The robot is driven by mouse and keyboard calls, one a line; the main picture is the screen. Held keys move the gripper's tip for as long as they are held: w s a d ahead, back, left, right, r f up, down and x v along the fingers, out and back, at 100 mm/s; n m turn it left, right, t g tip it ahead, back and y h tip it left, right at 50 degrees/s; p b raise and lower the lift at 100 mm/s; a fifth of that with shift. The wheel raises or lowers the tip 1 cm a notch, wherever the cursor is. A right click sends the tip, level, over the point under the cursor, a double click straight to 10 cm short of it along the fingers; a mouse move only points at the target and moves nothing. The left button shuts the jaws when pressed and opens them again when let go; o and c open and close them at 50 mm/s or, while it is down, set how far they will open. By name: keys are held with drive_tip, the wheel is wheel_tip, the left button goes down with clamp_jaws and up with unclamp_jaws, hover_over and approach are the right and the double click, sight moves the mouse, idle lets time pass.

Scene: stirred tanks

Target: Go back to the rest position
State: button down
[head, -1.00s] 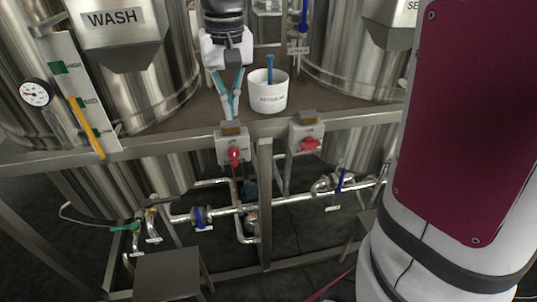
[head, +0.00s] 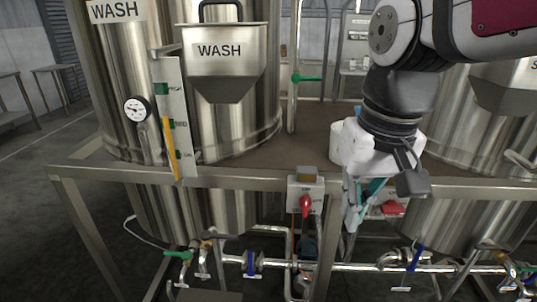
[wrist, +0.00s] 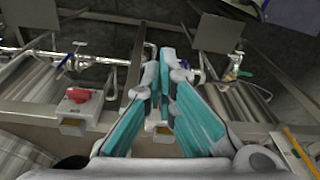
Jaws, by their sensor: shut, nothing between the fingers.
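My gripper (head: 352,208) hangs from my arm in front of the skid's frame rail, right of the middle in the head view. Its fingers point down and are shut with nothing between them. In the wrist view my gripper (wrist: 161,85) shows its teal fingers converging at the tips, over the pipes below.
A switch box with a red knob (head: 306,204) is on the rail left of my gripper. Another box with a red handle (head: 392,208) is partly hidden behind it. The WASH tank and hopper (head: 225,60) stand left. Valves and pipes (head: 350,267) run below. Floor is open at far left.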

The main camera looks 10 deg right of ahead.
drive_tip(key=shift+s+f, duration=0.1)
drive_tip(key=shift+s, duration=0.1)
drive_tip(key=s+r+n+t+p, duration=0.1)
drive_tip(key=s+p, duration=0.3)
drive_tip(key=s, duration=0.4)
drive_tip(key=shift+s+d+r+t+p, duration=0.15)
drive_tip(key=shift+r+t+p, duration=0.15)
drive_tip(key=shift+r+t, duration=0.5)
drive_tip(key=shift+f, duration=0.2)
